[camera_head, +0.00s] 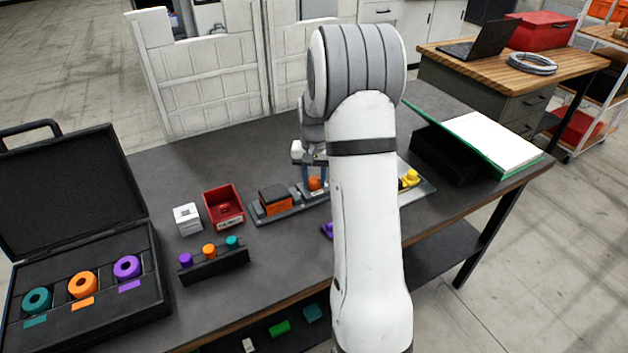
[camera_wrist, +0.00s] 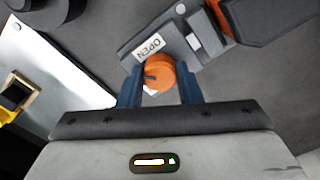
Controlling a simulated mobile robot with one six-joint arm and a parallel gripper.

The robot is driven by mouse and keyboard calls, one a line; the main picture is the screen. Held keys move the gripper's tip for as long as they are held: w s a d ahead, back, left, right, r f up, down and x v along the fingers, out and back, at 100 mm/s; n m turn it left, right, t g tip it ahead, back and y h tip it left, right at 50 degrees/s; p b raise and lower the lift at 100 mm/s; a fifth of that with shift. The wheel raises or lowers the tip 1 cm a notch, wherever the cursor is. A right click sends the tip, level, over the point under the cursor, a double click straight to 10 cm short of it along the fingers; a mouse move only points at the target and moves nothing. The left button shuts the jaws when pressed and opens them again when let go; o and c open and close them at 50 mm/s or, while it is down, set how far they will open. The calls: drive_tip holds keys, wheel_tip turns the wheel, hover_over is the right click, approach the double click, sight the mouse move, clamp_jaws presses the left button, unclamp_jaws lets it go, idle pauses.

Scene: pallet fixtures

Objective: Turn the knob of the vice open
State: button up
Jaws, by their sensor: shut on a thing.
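The vice (camera_head: 290,207) lies on the dark table, a grey base with an orange and black block on it. Its orange knob (camera_head: 315,183) sits at the right end of the base, partly hidden by my arm. In the wrist view the round orange knob (camera_wrist: 159,72) has a dark mark on its face, and a white label reading OPEN (camera_wrist: 149,46) is beside it. My gripper (camera_wrist: 160,83) is shut on the knob, with one blue finger on each side. The gripper (camera_head: 314,175) points down at the vice in the head view.
Left of the vice are a red bin (camera_head: 224,207), a white block (camera_head: 187,218) and a rack of coloured pegs (camera_head: 213,265). An open black case (camera_head: 150,305) is at far left. A metal plate (camera_head: 422,190) with yellow parts lies right of my arm.

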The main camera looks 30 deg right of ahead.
sight(314, 180)
drive_tip(key=m+b, duration=0.1)
drive_tip(key=m, duration=0.3)
drive_tip(key=shift+m, duration=0.3)
drive_tip(key=shift+m+b, duration=0.4)
drive_tip(key=shift+m, duration=1.4)
drive_tip(key=shift+w, duration=0.1)
drive_tip(key=o, duration=1)
drive_tip(key=shift+c, duration=0.2)
wheel_tip(314, 180, up, 8)
drive_tip(key=shift+f+b, duration=0.2)
drive_tip(key=shift+b, duration=0.15)
drive_tip(key=shift+r, duration=0.15)
